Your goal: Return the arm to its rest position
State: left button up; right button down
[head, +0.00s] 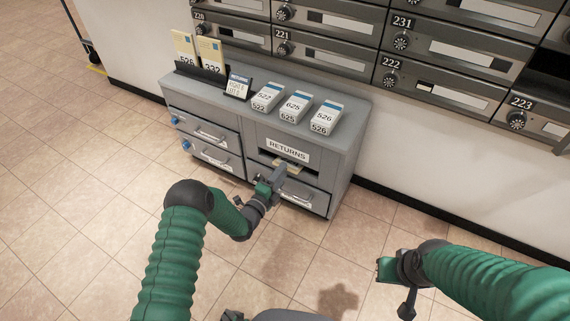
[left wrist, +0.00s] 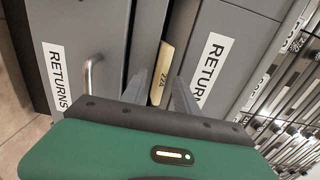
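My left gripper (head: 279,174) is in front of the RETURNS slot of the grey cabinet (head: 348,125). In the left wrist view its two fingers (left wrist: 160,93) stand apart, with a cream card (left wrist: 164,68) numbered 224 showing between them. The card sits in the slot with its near end sticking out, and it also shows in the head view (head: 291,163). I cannot tell whether a finger touches it. My right gripper (head: 388,270) hangs low over the floor at the right, and its finger opening is not clear.
Several numbered mail bundles (head: 296,107), a small sign (head: 238,86) and upright yellow cards (head: 183,49) stand on the cabinet top. Drawers with handles (head: 212,133) are below. Mailboxes (head: 440,55) line the wall. The tiled floor (head: 90,190) at the left is clear.

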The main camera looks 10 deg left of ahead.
pick_arm(q)
jog(key=p+v, duration=0.1)
jog(key=v, duration=0.1)
jog(key=p+v, duration=0.1)
jog(key=v, duration=0.1)
jog(key=shift+s+a+r+p, duration=0.2)
jog(key=shift+s+a+p, duration=0.05)
jog(key=shift+s+p, duration=0.1)
jog(key=shift+c, duration=0.2)
grip_shut()
dwell(1.2)
